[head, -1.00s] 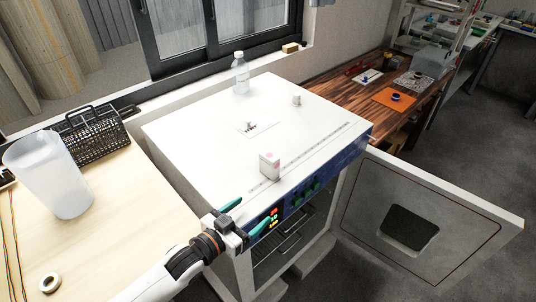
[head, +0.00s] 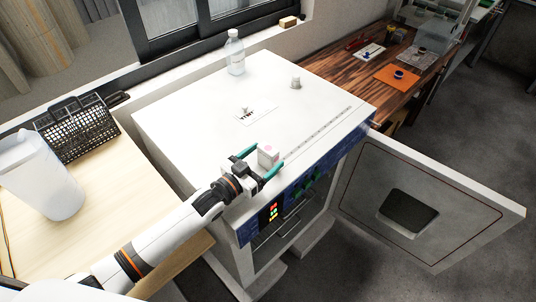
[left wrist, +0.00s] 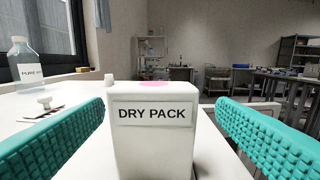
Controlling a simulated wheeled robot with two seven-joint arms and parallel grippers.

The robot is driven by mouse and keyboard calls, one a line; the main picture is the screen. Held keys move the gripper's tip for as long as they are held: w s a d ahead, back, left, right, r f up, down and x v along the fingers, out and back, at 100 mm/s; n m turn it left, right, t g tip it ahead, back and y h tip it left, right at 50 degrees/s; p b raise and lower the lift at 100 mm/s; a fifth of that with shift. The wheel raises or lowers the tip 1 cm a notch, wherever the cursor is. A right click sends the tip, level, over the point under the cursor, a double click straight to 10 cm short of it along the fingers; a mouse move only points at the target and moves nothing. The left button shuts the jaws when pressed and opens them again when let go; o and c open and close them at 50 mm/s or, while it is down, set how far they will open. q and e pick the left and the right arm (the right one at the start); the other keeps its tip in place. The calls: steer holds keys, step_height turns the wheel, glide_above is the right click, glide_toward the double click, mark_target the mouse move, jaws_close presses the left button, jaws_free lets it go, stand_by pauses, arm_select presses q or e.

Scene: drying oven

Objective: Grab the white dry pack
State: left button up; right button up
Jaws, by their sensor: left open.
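The white dry pack (head: 268,154) is a small upright white box with a pink spot on top, standing on the white top of the drying oven (head: 190,115) near its front edge. In the left wrist view the dry pack (left wrist: 153,135) faces me with its "DRY PACK" label. My left gripper (head: 262,163) is open, with one teal finger on each side of the pack. In the left wrist view a gap shows between the pack and each finger. My right gripper is not in view.
A clear bottle (head: 235,52), a small white cap-like piece (head: 296,83) and a labelled card with a small knob (head: 252,112) are on the oven top. The oven door (head: 430,205) hangs open at right. A translucent cup (head: 42,180) and black rack (head: 78,130) stand on the left table.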

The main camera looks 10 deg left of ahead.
mark_target(273, 149)
arm_select(q)
steer(key=p+x, duration=0.1)
steer(key=x, duration=0.2)
steer(key=shift+w+r, duration=0.15)
steer(key=shift+w, duration=0.15)
steer(key=shift+w+d, duration=0.25)
steer(key=shift+w, duration=0.25)
steer(key=c, duration=1.1)
